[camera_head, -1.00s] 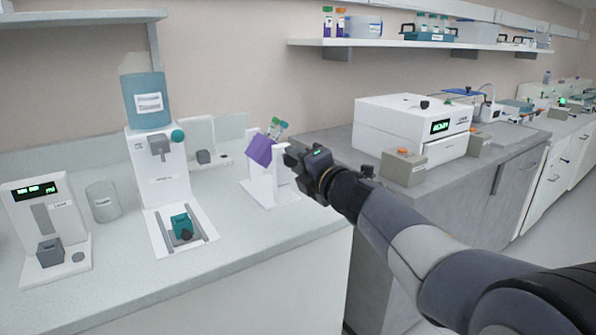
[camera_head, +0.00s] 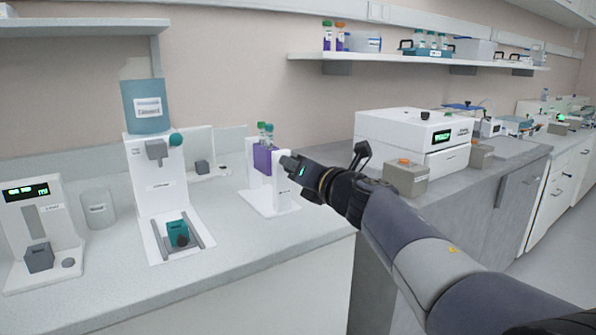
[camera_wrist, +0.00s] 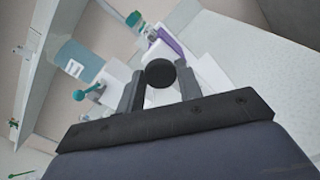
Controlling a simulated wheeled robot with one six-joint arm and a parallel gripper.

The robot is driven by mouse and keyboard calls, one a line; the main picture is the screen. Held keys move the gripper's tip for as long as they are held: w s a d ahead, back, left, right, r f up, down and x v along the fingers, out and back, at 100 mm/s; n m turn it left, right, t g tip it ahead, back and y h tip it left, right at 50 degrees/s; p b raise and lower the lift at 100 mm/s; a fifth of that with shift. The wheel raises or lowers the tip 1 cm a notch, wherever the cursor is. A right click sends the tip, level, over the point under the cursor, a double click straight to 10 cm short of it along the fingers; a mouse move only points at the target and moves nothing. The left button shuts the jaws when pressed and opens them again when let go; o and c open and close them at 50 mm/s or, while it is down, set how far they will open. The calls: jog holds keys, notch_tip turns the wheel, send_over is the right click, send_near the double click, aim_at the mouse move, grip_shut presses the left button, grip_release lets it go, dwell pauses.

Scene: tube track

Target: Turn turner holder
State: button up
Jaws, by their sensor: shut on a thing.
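The turner is a white stand (camera_head: 284,192) on the left bench, with a purple holder (camera_head: 262,160) between its uprights. The holder now stands about upright, with capped tubes (camera_head: 266,133) poking out of its top. In the wrist view the purple holder (camera_wrist: 168,42) shows beyond the fingers. My gripper (camera_head: 287,163) is at the turner's right side. In the wrist view it (camera_wrist: 161,88) is shut on a round black knob (camera_wrist: 160,73) of the turner. In the head view my gripper hides the knob.
A white dispenser (camera_head: 160,185) with a blue-green tank (camera_head: 147,104) stands left of the turner. A grey box (camera_head: 405,178) and a white machine (camera_head: 412,136) stand on the right bench. A shelf (camera_head: 420,57) hangs above. The bench front near the turner is clear.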

dwell(0.5)
jog(key=o, duration=1)
jog(key=shift+c, duration=0.2)
jog(key=p+v, duration=0.1)
jog(key=v, duration=0.9)
jog(key=shift+s+d, duration=0.25)
jog(key=shift+s, duration=0.1)
jog(key=shift+w, duration=0.1)
jog(key=x, duration=1)
jog(key=shift+w+a+b, duration=0.25)
jog(key=shift+a+b, duration=0.05)
jog(key=shift+b, duration=0.1)
jog(key=shift+s+d, duration=0.1)
